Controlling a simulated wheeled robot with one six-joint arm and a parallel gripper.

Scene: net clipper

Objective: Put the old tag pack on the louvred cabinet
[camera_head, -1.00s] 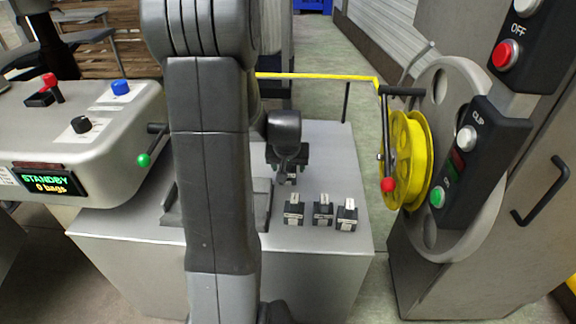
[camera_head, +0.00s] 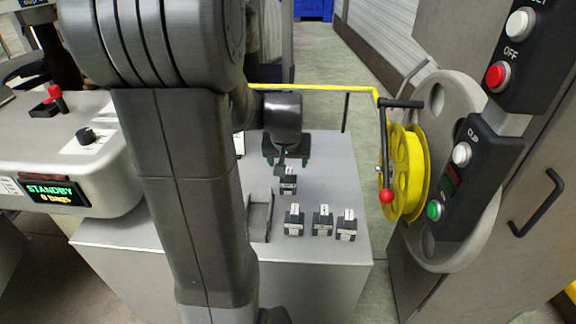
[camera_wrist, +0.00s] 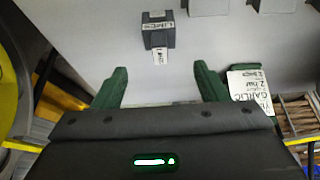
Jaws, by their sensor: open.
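A small dark tag pack (camera_head: 288,184) with a white tag stands alone on the grey bench top, just in front of my gripper (camera_head: 286,160). In the wrist view the same pack (camera_wrist: 158,36) has a label too blurred to read surely. My gripper (camera_wrist: 164,84) has its green fingers apart and nothing between them; the pack is beyond the fingertips. Three similar packs stand in a row nearer the front: left (camera_head: 294,221), middle (camera_head: 322,222) and right (camera_head: 346,226). I cannot tell which is the old one. I cannot pick out the louvred cabinet with certainty.
A grey holder (camera_head: 260,215) stands left of the packs, partly behind my arm. A console (camera_head: 70,150) reading STANDBY is at left. A yellow reel (camera_head: 408,172) and button panel (camera_head: 470,165) stand at right. A white card (camera_wrist: 248,86) lies beside my right finger.

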